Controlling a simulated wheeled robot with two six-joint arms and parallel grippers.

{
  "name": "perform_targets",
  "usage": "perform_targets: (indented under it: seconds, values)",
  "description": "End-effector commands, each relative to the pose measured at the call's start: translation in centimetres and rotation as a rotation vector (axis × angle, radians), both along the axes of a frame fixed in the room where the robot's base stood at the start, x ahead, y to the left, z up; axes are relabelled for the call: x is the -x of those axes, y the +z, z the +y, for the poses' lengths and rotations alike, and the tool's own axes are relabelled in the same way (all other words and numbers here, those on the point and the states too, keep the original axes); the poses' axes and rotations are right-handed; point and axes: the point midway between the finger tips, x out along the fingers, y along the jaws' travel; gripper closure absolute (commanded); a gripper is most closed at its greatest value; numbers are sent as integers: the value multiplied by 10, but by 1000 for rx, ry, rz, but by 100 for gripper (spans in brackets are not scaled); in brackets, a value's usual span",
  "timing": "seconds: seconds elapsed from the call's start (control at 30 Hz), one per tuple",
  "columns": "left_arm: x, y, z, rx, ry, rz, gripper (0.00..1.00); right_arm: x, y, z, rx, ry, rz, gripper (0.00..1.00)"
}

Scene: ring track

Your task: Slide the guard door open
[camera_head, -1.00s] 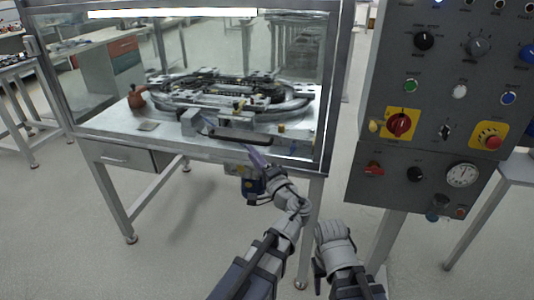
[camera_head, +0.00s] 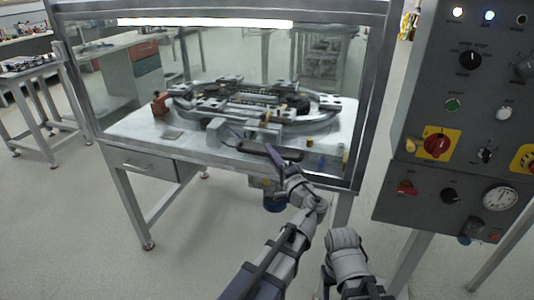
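The guard door (camera_head: 330,80) is a clear pane in a grey metal frame, closing the front of the work cell. Its black bar handle (camera_head: 290,153) lies low on the pane. My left gripper (camera_head: 256,146) reaches up from below to the handle. Its two purple fingers stand apart, one near the handle's left end and one in front of the bar. I cannot tell whether they touch it. My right arm (camera_head: 347,258) is low at the bottom centre, away from the door; its fingers are not clearly seen.
Behind the pane, an oval ring track (camera_head: 180,100) sits on a white table. A grey control panel (camera_head: 460,120) with knobs, a gauge and buttons stands close on the right. A drawer (camera_head: 140,164) is under the table. Floor at the lower left is clear.

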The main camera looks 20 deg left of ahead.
Motion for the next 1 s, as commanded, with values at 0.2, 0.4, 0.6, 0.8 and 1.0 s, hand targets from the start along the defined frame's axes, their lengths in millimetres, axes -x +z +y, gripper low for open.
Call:
perform_targets:
  seconds: [0.2, 0.4, 0.6, 0.8, 1.0]
  values:
    - [0, 0, 0, 0, 0, 0, 80, 0, 0, 0, 0, 0, 0, 50]
    - [0, 0, 0, 0, 0, 0, 100, 0, 0, 0, 0, 0, 0, 50]
    - [0, 0, 0, 1, 0, 1, 100, 0, 0, 0, 0, 0, 0, 50]
    - [0, 0, 0, 1, 0, 1, 100, 0, 0, 0, 0, 0, 0, 50]
    - [0, 0, 0, 1, 0, 0, 100, 0, 0, 0, 0, 0, 0, 50]
